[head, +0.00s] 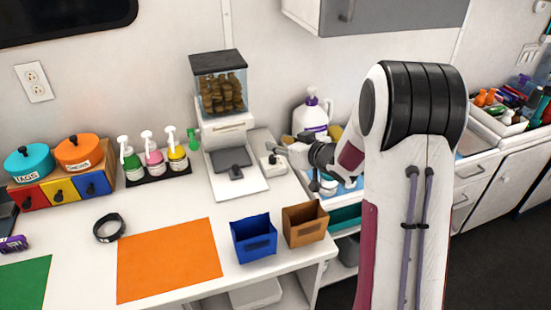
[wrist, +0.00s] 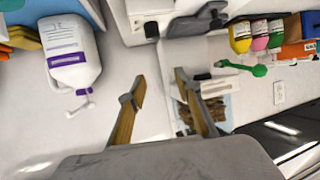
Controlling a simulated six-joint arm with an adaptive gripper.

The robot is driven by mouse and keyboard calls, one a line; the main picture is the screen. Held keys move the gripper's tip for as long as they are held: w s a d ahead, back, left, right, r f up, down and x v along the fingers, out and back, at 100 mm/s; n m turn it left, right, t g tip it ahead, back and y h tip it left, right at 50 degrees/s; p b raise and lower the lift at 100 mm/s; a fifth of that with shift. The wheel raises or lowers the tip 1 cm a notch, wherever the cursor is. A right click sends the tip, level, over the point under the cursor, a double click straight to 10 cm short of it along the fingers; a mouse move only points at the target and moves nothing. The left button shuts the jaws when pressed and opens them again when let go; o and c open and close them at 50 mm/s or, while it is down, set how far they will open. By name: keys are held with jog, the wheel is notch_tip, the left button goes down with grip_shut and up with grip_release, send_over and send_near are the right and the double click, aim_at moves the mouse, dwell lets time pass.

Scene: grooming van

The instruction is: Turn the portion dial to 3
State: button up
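The treat dispenser (head: 232,128) stands on the counter, with a clear hopper of brown treats (head: 222,93) on top and a dark plate (head: 232,160) at its foot. A small white box with a dark knob (head: 272,163), seemingly the portion dial, is right of the plate. Its number marks are too small to read. My gripper (head: 284,149) is just above and right of the box, apart from it as far as I can tell. In the wrist view my gripper (wrist: 162,84) has its two fingers spread and empty. The dark plate (wrist: 195,22) lies beyond them there.
A white pump bottle (head: 311,117) stands behind my gripper; it also shows in the wrist view (wrist: 70,55). Several small pump bottles (head: 152,155) are left of the dispenser. A blue bin (head: 253,240) and a brown bin (head: 304,224) stand in front. An orange mat (head: 168,262) lies flat.

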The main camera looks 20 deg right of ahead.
aim_at(274, 158)
notch_tip(274, 158, down, 6)
jog(key=shift+f, duration=0.1)
jog(key=shift+x, duration=1.5)
grip_shut()
